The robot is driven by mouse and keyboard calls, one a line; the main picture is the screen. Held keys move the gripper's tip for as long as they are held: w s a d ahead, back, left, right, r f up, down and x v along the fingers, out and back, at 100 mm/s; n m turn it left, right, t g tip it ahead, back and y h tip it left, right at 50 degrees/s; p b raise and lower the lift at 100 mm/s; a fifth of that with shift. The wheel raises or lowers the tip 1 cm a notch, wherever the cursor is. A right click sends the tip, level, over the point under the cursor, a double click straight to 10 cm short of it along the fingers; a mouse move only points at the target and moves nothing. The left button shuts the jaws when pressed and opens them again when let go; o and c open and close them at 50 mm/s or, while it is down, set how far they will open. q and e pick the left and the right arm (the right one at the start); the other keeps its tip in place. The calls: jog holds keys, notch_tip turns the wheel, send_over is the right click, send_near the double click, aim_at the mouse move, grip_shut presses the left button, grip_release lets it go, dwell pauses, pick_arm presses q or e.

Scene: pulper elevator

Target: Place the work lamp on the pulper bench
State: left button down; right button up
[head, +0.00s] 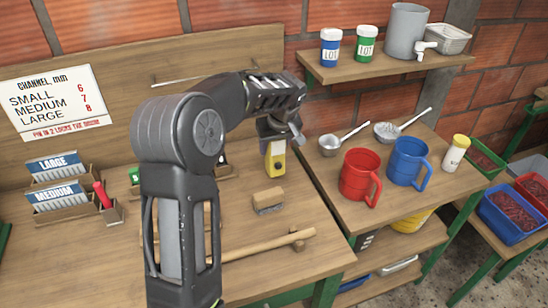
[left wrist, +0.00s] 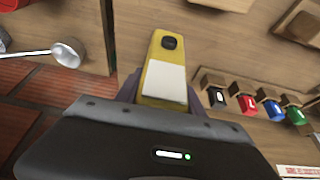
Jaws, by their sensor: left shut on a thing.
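The work lamp, a yellow block with a white panel, shows in the head view (head: 275,160) and in the left wrist view (left wrist: 165,70). My left gripper (head: 276,140) is shut on it, with its fingers on both sides of the lamp body. The wooden bench, seemingly the pulper bench (head: 245,240), lies below. The lamp hangs upright over the bench's back right part, near its right edge. I cannot tell whether its lower end touches the wood. My left arm hides much of the bench's middle. My right gripper is not in view.
A red mug (head: 360,175), a blue mug (head: 408,162) and a ladle (head: 330,146) stand on the right table. Racks marked LARGE and MEDIUM (head: 60,195) are at left. Bare wood surrounds the brush.

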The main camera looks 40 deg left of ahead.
aim_at(274, 157)
pick_arm(q)
jog(key=shift+f, duration=0.15)
notch_tip(274, 157, down, 3)
jog(key=shift+p, duration=0.35)
jog(key=shift+f, duration=0.35)
jog(key=shift+f, duration=0.2)
jog(key=c, duration=0.7)
grip_release()
